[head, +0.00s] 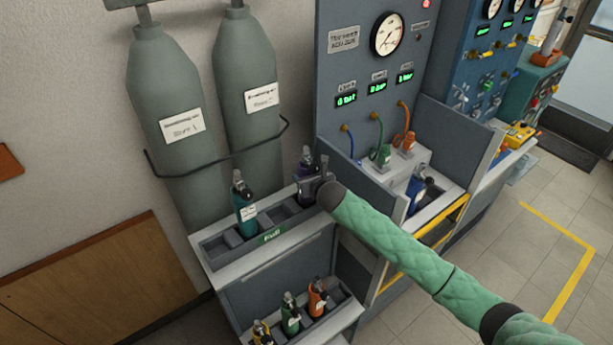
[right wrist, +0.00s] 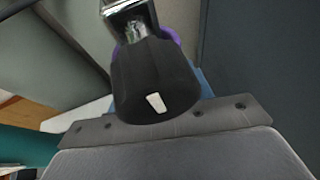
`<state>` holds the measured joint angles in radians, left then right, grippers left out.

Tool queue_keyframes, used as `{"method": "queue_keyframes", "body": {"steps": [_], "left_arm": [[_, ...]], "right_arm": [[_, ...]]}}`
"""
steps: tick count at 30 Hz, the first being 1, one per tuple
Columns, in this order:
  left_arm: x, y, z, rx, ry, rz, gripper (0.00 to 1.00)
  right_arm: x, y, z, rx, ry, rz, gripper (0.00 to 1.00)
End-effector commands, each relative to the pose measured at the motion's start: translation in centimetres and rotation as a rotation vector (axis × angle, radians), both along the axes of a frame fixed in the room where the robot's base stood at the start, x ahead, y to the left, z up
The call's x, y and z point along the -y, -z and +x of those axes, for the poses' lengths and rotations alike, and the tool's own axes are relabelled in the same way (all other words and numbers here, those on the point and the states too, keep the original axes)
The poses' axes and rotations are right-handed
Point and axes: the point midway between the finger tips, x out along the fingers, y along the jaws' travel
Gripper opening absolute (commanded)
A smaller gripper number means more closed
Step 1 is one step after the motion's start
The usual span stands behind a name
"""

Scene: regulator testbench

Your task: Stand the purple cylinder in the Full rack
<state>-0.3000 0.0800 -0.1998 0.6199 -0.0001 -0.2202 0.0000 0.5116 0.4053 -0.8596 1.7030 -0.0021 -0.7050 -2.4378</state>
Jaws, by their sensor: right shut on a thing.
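The purple cylinder (head: 304,168) is at the far right end of the upper rack (head: 222,265), whose small green label seems to read Full. Its dark top and a purple edge (right wrist: 173,38) show in the right wrist view. My right gripper (head: 311,188) is shut on it and hides most of its body. The cylinder looks about upright. I cannot tell whether its base is in a slot or above it. A teal cylinder (head: 244,208) stands in the same rack to the left, with empty slots beside it. My left gripper is not in view.
A lower rack holds yellow, green (head: 290,318) and orange (head: 317,298) cylinders. Two large grey gas cylinders (head: 165,105) stand behind the upper rack. A gauge panel (head: 355,65) rises at the right, with a blue cylinder (head: 415,188) in the bench bay before it.

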Motion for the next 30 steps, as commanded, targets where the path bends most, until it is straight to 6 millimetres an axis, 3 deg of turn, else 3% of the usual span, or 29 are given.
{"method": "queue_keyframes", "body": {"steps": [4, 5, 9, 20, 27, 30], "left_arm": [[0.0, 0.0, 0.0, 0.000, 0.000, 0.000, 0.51], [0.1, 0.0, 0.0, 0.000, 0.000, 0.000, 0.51], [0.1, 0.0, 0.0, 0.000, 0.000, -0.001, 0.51], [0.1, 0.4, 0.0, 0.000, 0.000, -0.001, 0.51], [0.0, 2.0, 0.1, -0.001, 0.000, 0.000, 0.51], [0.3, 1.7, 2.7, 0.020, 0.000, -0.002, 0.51]], "right_arm": [[0.0, 0.0, 0.1, 0.003, 0.000, 0.001, 0.19], [0.0, 0.0, 0.1, 0.003, 0.000, 0.001, 0.53], [0.0, 0.0, 0.0, 0.002, 0.000, 0.001, 0.76], [0.2, 0.2, -0.4, 0.000, 0.000, -0.001, 0.76], [1.3, -0.7, -2.7, 0.002, -0.001, -0.001, 0.76], [1.8, -1.3, -4.0, 0.002, -0.002, -0.001, 0.76]]}}
